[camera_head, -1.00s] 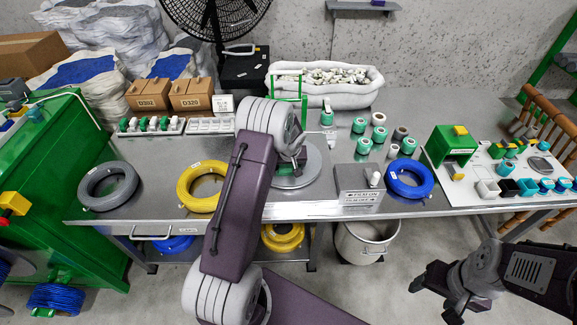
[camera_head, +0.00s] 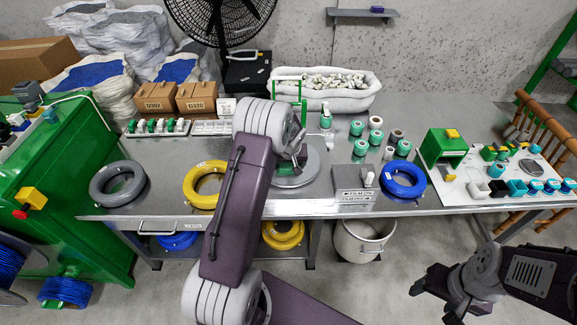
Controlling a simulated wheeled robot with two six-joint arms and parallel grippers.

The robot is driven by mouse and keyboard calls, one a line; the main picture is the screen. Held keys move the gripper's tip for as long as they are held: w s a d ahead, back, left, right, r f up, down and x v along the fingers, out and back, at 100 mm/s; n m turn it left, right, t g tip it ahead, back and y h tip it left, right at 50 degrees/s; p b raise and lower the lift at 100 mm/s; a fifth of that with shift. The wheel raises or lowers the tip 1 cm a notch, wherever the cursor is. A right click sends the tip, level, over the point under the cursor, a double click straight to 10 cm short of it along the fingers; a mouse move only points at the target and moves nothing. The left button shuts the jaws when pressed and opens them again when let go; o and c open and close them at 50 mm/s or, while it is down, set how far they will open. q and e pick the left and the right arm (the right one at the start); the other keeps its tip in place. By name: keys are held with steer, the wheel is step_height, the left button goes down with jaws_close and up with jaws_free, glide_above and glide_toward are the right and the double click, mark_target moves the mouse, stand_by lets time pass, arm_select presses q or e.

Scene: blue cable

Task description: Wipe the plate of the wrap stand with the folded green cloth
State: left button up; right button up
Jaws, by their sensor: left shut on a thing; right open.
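The wrap stand has a round grey metal plate (camera_head: 312,168) and a thin green upright frame (camera_head: 302,92) behind it, near the middle of the table. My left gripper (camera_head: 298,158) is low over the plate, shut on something. My own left forearm covers the plate's left part. My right gripper (camera_head: 432,297) is open and empty, in front of the table at the lower right.
A yellow coil (camera_head: 192,188) lies left of the plate and a blue coil (camera_head: 418,190) to the right. A switch box (camera_head: 353,181), a white-green bottle (camera_head: 326,118) and several green rolls (camera_head: 376,137) stand nearby. The front table between the grey coil (camera_head: 100,188) and yellow coil is clear.

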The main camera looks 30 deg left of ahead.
arm_select(q)
step_height(320, 180, up, 2)
steer(key=shift+r+p, duration=0.1)
steer(key=shift+p, duration=0.4)
steer(key=shift+r, duration=0.25)
